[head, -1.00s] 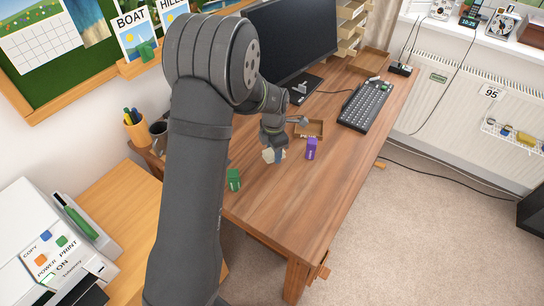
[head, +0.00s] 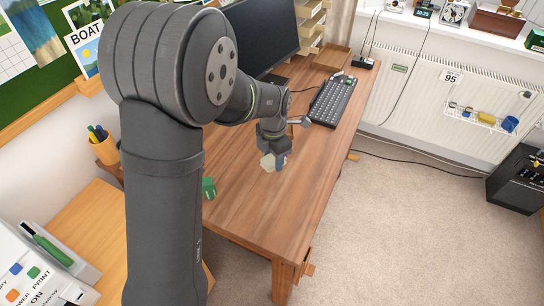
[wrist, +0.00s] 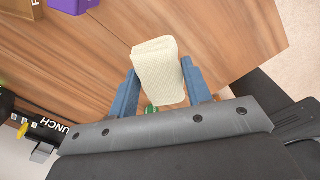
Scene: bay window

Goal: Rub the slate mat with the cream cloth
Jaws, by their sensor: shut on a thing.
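The cream cloth (head: 267,162) is a small pale folded pad, held at my gripper (head: 273,155) over the wooden desk in the head view. In the wrist view the cloth (wrist: 158,68) stands out between the two blue fingers of my gripper (wrist: 162,88), which are shut on it. I cannot tell whether the cloth touches the desk. I do not see the slate mat in either view; my arm hides part of the desk.
A green block (head: 208,187) stands left of the cloth. A purple block (wrist: 75,4) is at the wrist view's upper left. The keyboard (head: 332,101) and monitor (head: 262,35) are behind. The desk's front right (head: 290,215) is bare.

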